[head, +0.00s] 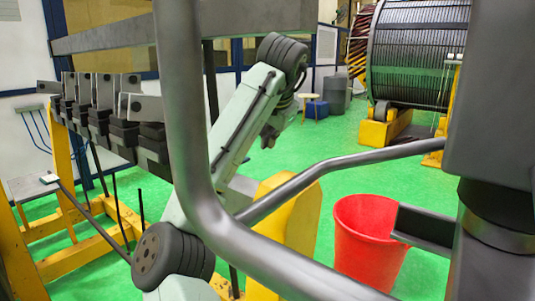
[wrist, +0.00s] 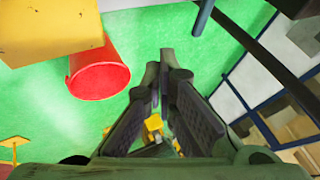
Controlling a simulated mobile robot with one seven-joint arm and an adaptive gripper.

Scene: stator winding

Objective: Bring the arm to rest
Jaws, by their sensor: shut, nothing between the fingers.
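My arm (head: 240,125), pale green with dark joint caps, stands raised in the middle of the head view and slants up to the right. In the wrist view my gripper (wrist: 159,70) has its dark fingers drawn together at the tips, with nothing held between them. The fingers point out over open green floor, with no object touching them. In the head view the gripper cannot be made out clearly behind the upper joint.
A red bucket (head: 366,240) stands on the green floor (head: 335,145) to the right of my arm. A yellow frame (head: 75,215) with several dark clamps (head: 110,120) is at left. A large wound drum (head: 418,55) is at the back right.

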